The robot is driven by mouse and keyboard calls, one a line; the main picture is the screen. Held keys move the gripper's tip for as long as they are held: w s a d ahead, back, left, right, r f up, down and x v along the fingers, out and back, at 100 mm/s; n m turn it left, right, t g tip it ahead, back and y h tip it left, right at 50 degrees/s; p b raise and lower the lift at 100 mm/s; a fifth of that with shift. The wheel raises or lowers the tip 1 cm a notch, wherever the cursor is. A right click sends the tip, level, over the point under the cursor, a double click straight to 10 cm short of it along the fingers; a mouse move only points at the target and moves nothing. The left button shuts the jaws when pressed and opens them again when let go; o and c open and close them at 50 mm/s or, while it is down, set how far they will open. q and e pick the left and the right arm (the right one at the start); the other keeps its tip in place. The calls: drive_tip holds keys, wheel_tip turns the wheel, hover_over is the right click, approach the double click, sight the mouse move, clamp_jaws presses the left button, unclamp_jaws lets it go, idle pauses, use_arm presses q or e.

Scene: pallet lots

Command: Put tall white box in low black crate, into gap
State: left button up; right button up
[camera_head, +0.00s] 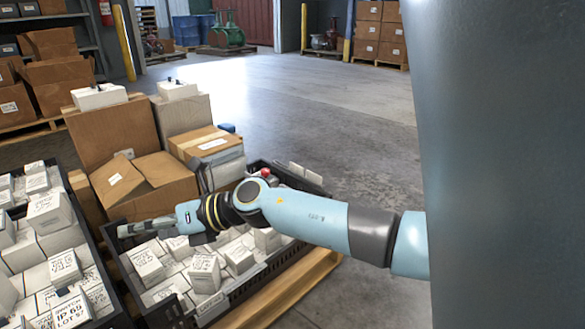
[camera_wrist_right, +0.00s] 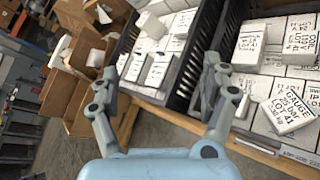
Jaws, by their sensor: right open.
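A black crate (camera_head: 238,292) filled with white boxes stands on a wooden pallet in the middle of the head view. A second black crate (camera_head: 100,268) with white boxes is at the left. White boxes stand higher than their neighbours, such as one in the middle crate (camera_head: 205,274) and one in the left crate (camera_head: 50,212); which is the task's tall box I cannot tell. My right gripper (camera_head: 130,229) hovers over the left end of the middle crate. In the right wrist view it (camera_wrist_right: 160,70) is open and empty above two crates of white boxes. A gap is not clearly visible. My left gripper is out of view.
An open cardboard box (camera_head: 145,188) and taller cartons (camera_head: 112,132) stand just behind the middle crate. A taped carton (camera_head: 205,142) is beside them. Shelving (camera_head: 52,20) is at the back left. Open concrete floor (camera_head: 330,115) lies beyond the arm.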

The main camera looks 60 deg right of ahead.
drive_tip(key=s+d+r+m+t+h, duration=0.4)
drive_tip(key=s+r+m+t+h, duration=0.15)
drive_tip(key=m, duration=0.85)
drive_tip(key=s+d+f+m+g+h, duration=0.4)
drive_tip(key=s+m+g+h, duration=0.15)
drive_tip(key=s+m, duration=0.5)
drive_tip(key=s+a+f+m+g+y, duration=0.2)
drive_tip(key=s+a+m+g, duration=0.2)
drive_tip(key=s, duration=0.3)
drive_tip(key=s+a+f+m+g+y, duration=0.1)
drive_tip(key=s+a+f+m+g, duration=0.2)
drive_tip(key=s, duration=0.5)
drive_tip(key=shift+a+f+m+g+y, duration=0.25)
drive_tip(key=shift+a+m+g+y, duration=0.2)
drive_tip(key=shift+m, duration=0.4)
drive_tip(key=shift+s, duration=0.1)
